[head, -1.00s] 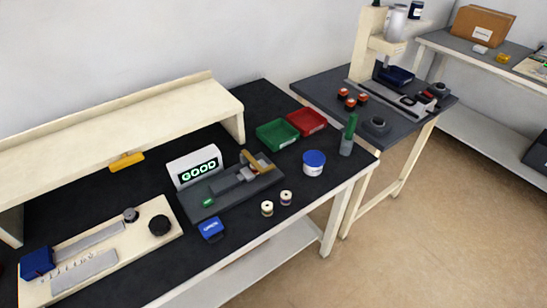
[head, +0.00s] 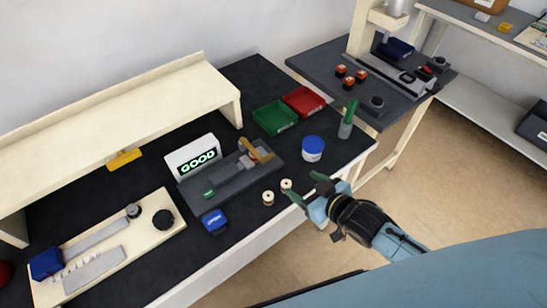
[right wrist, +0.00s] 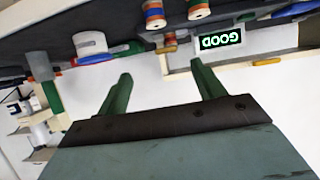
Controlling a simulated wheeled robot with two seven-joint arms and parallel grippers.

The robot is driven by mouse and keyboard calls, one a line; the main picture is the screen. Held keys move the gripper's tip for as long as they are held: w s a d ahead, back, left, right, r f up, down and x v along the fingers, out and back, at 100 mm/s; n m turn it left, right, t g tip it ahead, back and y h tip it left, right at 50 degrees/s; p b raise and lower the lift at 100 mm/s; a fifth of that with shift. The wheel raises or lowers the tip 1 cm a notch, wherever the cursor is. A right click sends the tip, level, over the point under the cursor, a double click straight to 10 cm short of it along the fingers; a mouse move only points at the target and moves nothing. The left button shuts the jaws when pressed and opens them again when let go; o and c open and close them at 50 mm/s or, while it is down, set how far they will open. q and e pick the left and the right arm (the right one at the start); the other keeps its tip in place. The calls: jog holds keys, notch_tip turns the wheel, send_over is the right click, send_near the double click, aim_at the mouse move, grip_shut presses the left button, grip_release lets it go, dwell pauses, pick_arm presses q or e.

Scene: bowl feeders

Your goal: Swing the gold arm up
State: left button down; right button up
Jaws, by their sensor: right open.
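The gold arm (head: 262,155) is part of a grey fixture (head: 232,178) on the black bench, in front of a white display (head: 193,159) reading GOOD. It lies near the fixture's right end, slanting low over it. My right gripper (head: 304,188) is in the head view, off the bench's front edge and right of the two spools. Its green fingers are apart with nothing between them. In the right wrist view the fingers (right wrist: 160,85) are also apart and the display (right wrist: 219,40) appears upside down. My left gripper is not in view.
Two spools (head: 268,198) stand at the bench's front edge, between my right gripper and the fixture. A blue-lidded tub (head: 312,149), a green bin (head: 274,118), a red bin (head: 304,101) and a green-handled tool (head: 348,120) stand to the right. A blue block (head: 214,221) sits in front.

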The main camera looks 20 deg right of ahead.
jog(key=r, duration=0.2)
pick_arm(q)
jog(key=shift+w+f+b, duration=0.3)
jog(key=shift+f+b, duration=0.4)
jog(key=shift+b, duration=0.1)
pick_arm(e)
send_near(268, 158)
jog(key=shift+t, duration=0.3)
jog(key=x, duration=0.7)
jog(key=shift+f, duration=0.35)
jog(key=c, duration=1.4)
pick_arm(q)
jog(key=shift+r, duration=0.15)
pick_arm(e)
jog(key=shift+r, duration=0.1)
